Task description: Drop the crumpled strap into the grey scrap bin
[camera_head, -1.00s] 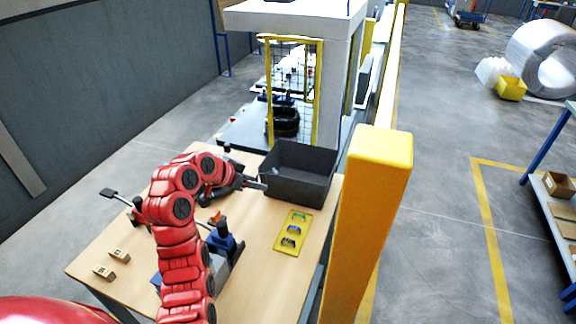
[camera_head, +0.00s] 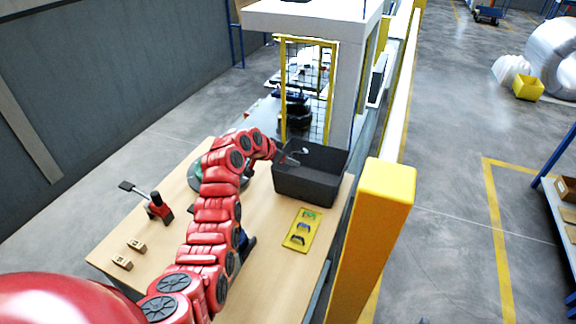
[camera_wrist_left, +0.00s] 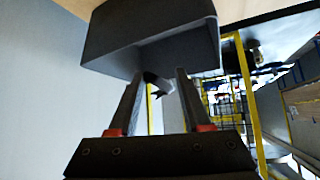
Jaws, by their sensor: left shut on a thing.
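The grey scrap bin (camera_head: 312,187) is an open dark box at the table's far right corner. In the left wrist view its wall (camera_wrist_left: 112,42) fills the upper middle. My left gripper (camera_head: 294,156) is at the bin's left rim, its tip over the opening. It is shut on the crumpled strap, a small pale scrap (camera_head: 304,151) at the fingertips. In the left wrist view the strap (camera_wrist_left: 158,82) shows as a bent grey and white piece between the fingers (camera_wrist_left: 161,78). The bin's floor is mostly hidden. My right gripper is not in view.
A yellow tray (camera_head: 290,241) with several small parts lies in front of the bin. A red and black tool (camera_head: 159,208) and two small wooden blocks (camera_head: 136,246) are at the table's left. A yellow post (camera_head: 372,240) stands right of the table. A fenced machine (camera_head: 308,50) is behind.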

